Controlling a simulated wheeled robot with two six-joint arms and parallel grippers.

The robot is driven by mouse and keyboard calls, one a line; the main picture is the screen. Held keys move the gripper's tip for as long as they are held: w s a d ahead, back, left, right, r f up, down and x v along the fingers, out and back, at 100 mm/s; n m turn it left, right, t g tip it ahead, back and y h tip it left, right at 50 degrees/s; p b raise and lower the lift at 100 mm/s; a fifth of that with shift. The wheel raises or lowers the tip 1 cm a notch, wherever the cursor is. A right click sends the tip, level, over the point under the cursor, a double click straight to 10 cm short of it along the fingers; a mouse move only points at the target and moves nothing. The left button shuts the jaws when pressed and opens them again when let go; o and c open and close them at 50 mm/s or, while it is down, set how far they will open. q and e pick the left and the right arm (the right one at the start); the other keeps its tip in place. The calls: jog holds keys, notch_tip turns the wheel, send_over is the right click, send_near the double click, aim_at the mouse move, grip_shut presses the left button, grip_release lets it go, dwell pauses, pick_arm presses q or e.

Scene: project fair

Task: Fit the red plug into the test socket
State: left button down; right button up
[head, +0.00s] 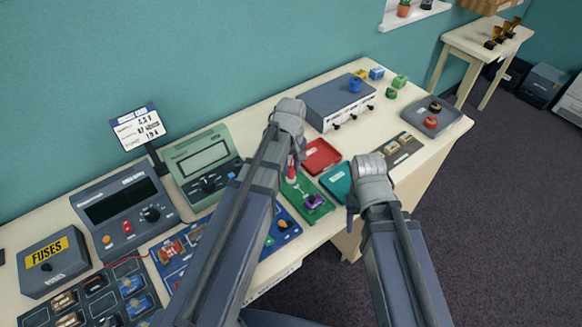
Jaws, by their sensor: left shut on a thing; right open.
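My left gripper (292,153) is shut on the red plug (291,172), which shows as a small red piece below the fingers. It is over the upper left end of a green board (325,207). A purple part (313,201) stands on that board's near end. I cannot tell whether the plug touches the board, and I cannot make out the test socket for sure. My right gripper (352,220) is open and empty, at the table's front edge just right of the board.
A red tray (321,156) and a teal tray (337,181) lie close to the grippers. A grey box (338,101) with a blue knob stands behind. A grey tray (448,122) holds round pieces at right. Meters (124,213) and a fuse box (53,262) fill the left.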

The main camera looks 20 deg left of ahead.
pick_arm(q)
jog(key=shift+f+b, duration=0.4)
jog(key=shift+c, duration=0.2)
grip_release()
dwell(0.7)
jog(key=shift+r, duration=0.15)
jog(key=shift+r+p, duration=3.9)
jog(key=shift+p, duration=0.15)
jog(key=s+d+f+m+y+b, duration=0.1)
jog(key=s+d+f+m+b, duration=0.2)
jog(key=s+d+m, duration=0.7)
jog(key=s+m, duration=0.1)
jog(key=s, duration=0.3)
jog(key=shift+s+d+f+m+b, duration=0.15)
jog(key=shift+d+f+m+b, duration=0.1)
jog(key=shift+f+m+b, duration=0.1)
